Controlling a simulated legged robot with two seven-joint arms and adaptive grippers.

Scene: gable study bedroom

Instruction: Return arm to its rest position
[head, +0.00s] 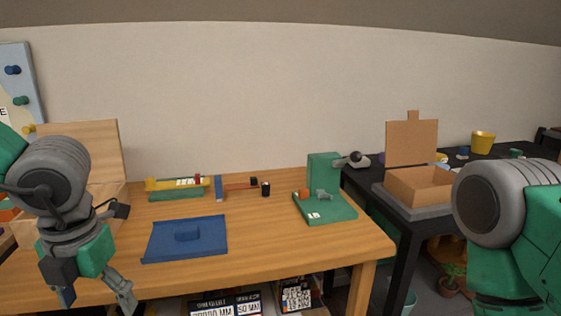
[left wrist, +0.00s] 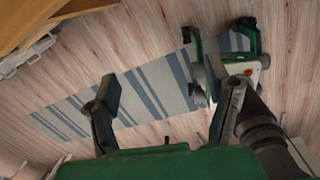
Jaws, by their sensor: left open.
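My left gripper (head: 95,296) hangs at the lower left of the head view, in front of the wooden table (head: 270,250). Its fingers point down and stand apart, with nothing between them. In the left wrist view the open left gripper (left wrist: 165,100) shows both fingers spread above a striped rug and the floor. My right arm (head: 515,235) shows at the right edge of the head view as a grey joint and green link. The right gripper is out of view.
On the table are a blue tray (head: 210,240), a green board (head: 335,212) and a yellow-topped green holder (head: 176,191). An open cardboard box (head: 420,186) stands on the black desk at right. A striped rug (left wrist: 150,80) lies on the floor. The table's front middle is clear.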

